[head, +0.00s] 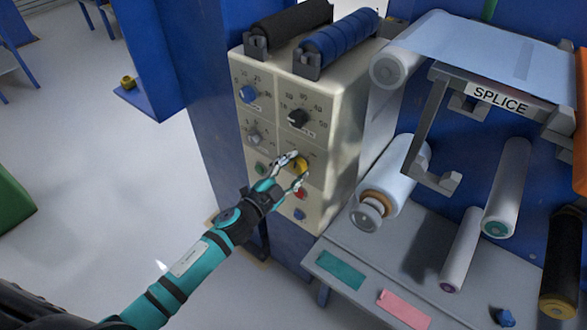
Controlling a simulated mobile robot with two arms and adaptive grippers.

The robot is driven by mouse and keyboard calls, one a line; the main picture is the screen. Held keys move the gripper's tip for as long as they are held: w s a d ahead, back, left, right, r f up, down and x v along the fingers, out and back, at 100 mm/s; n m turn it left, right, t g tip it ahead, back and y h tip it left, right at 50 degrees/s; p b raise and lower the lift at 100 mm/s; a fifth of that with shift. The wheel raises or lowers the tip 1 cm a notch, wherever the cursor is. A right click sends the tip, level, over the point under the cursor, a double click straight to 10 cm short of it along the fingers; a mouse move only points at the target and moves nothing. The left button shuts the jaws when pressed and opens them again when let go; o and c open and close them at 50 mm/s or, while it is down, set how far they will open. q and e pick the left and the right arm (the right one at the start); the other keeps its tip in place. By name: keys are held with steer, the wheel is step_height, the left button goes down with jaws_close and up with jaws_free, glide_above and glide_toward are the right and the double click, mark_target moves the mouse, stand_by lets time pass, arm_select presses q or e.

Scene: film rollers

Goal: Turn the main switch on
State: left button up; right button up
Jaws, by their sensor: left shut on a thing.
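The beige control box (338,150) stands at the centre of the head view, with its panel facing left and toward me. The main switch appears to be the yellow knob (300,165) low on the panel. My left gripper (293,168) is shut on this yellow knob, with a finger on either side of it. The fingers partly cover the knob, and its turn position cannot be read. My right gripper is not in view.
Rollers and a grey table (345,250) stand at right.

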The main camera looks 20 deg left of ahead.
arm_select(q)
steer(key=m, duration=0.5)
steer(key=shift+b, duration=0.3)
steer(key=shift+m, duration=0.3)
steer(key=o, duration=1.2)
steer(key=shift+c, duration=0.2)
steer(key=v, duration=1.2)
